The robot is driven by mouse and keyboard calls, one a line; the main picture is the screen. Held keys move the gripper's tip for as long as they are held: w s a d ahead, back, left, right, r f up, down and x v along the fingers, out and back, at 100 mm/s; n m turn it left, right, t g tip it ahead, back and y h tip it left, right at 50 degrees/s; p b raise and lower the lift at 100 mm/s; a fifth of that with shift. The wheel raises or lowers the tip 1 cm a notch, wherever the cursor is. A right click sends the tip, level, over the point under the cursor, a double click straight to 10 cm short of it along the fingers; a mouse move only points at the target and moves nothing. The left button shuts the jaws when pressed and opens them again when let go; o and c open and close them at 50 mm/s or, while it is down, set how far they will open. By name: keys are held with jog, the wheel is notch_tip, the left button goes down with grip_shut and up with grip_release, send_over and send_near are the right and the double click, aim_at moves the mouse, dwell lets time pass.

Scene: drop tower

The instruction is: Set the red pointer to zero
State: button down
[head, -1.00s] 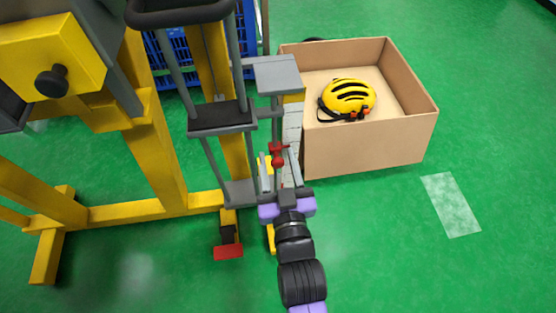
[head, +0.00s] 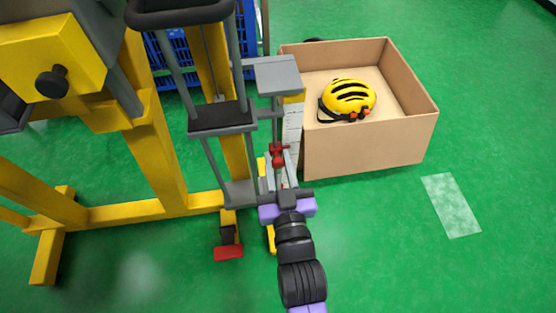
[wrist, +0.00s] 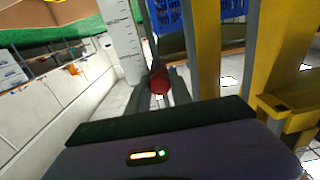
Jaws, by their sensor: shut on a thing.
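The red pointer (head: 278,152) sits on a grey vertical rod beside a white graduated scale (head: 291,130), in front of the yellow and grey tower. Its round red knob (wrist: 159,82) shows in the wrist view between my fingertips. My gripper (head: 278,160) is shut on the red pointer, with a finger on each side of the knob. The white scale with dark marks (wrist: 121,40) rises just behind and left of the knob in the wrist view. The reading that the pointer shows on the scale is too small to tell.
The yellow tower frame (head: 150,165) stands left of my gripper, with a red pedal (head: 228,252) low at its foot. A cardboard box (head: 365,150) holding a yellow helmet (head: 348,97) is close on the right. The green floor at the lower right is clear.

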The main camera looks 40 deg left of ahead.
aim_at(278, 161)
dwell(0.7)
notch_tip(278, 161, up, 7)
jog(key=p, duration=0.6)
jog(key=shift+r, duration=0.2)
jog(key=shift+f, duration=0.1)
jog(key=c, duration=1.2)
grip_release()
jog(key=shift+o, duration=0.2)
jog(key=shift+d, duration=0.1)
jog(key=p+v, duration=0.1)
jog(key=v, duration=0.6)
jog(key=shift+s+d+p, duration=0.2)
jog(key=shift+s+p, duration=0.1)
jog(key=shift+p, duration=0.05)
